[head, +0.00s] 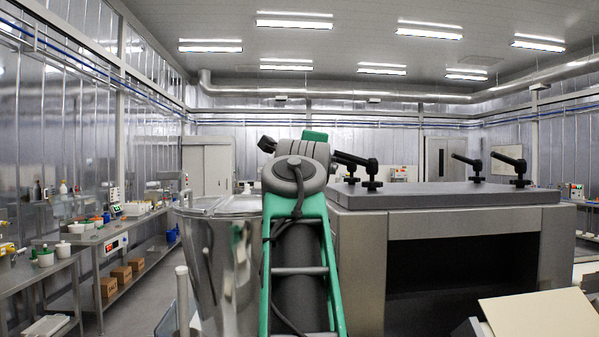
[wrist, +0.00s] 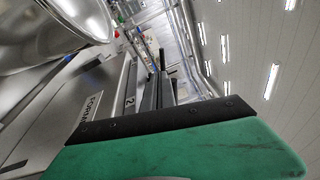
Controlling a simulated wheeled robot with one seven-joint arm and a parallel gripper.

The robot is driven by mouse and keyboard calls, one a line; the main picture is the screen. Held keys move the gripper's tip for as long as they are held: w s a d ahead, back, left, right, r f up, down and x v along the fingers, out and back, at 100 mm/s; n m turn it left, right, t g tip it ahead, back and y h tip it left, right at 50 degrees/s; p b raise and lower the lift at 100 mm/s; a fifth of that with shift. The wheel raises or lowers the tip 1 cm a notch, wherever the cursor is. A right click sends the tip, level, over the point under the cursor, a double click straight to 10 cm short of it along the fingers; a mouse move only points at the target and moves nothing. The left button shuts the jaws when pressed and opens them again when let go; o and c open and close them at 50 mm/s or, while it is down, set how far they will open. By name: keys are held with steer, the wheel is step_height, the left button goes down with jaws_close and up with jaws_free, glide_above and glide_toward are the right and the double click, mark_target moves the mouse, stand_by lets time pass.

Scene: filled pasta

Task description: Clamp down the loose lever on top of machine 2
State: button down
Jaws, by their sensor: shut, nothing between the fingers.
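A large grey machine (head: 450,222) with a flat dark top (head: 440,195) stands right of centre in the head view. Black levers stand on its top, one pair at the left (head: 371,172) and one at the right (head: 514,168). All tilt up to the left; I cannot tell which is loose. My gripper (wrist: 160,127) shows there as a green and black edge, shut and empty. In the head view my own arm hides it.
A shiny steel vessel (head: 226,265) stands left of my arm; a round metal vessel (wrist: 50,30) fills the wrist view's top left. Workbenches (head: 110,235) with bottles and boxes line the left wall. A pale panel (head: 540,315) is at the lower right.

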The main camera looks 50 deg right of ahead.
steer(key=w+a, duration=0.2)
steer(key=a, duration=0.1)
steer(key=w+a, duration=0.1)
steer(key=shift+a, duration=0.35)
steer(key=shift+f, duration=0.15)
